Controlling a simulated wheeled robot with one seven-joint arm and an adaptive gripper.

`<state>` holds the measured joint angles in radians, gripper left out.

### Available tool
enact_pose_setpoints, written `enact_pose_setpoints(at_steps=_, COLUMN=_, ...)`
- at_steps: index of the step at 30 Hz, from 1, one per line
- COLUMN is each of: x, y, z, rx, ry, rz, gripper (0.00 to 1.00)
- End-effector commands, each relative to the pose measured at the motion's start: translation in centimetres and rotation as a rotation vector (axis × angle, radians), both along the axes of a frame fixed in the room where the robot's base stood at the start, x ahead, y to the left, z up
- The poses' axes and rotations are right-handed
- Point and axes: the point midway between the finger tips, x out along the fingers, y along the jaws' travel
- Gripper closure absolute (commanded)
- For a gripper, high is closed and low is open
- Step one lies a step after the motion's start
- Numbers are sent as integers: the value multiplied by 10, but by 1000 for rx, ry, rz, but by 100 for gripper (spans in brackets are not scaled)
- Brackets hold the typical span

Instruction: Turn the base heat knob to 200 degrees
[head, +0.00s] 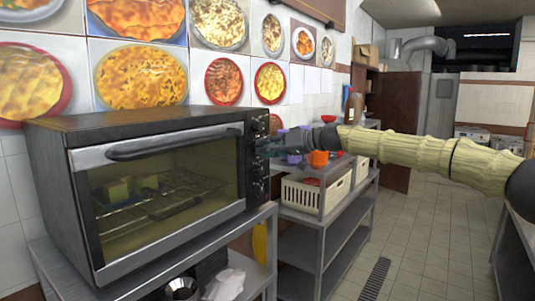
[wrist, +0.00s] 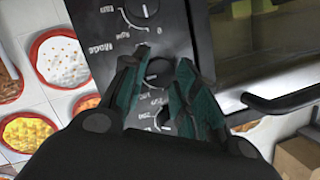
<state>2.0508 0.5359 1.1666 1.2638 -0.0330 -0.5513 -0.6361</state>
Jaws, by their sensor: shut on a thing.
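A black toaster oven (head: 150,119) with a glass door stands at the left in the head view, its control panel on its right side. In the wrist view, the panel (wrist: 100,30) shows upside down, with a MODE label and printed numbers. My gripper (wrist: 163,68) has its two teal fingers on either side of a dark round knob (wrist: 158,73) and is shut on it. The fingers hide part of this knob, and I cannot read its setting or full label. Another knob (wrist: 143,8) shows at the top of the wrist view. In the head view, my gripper (head: 268,150) is at the panel.
The oven stands on a grey metal shelf (head: 262,214). A second shelf unit with white crates (head: 302,193) and a small orange item (head: 318,159) stands behind my arm. The oven's door handle (wrist: 285,102) is close to my gripper. The tiled floor (head: 425,240) at the right is clear.

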Motion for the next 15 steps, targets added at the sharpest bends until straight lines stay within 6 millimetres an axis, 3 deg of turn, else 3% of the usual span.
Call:
enact_pose_setpoints(at_steps=1, x=0, y=1, z=-8, rx=23, ry=41, rz=4, gripper=95)
enact_pose_setpoints(at_steps=15, x=0, y=2, z=-11, rx=248, ry=356, rz=7, gripper=95)
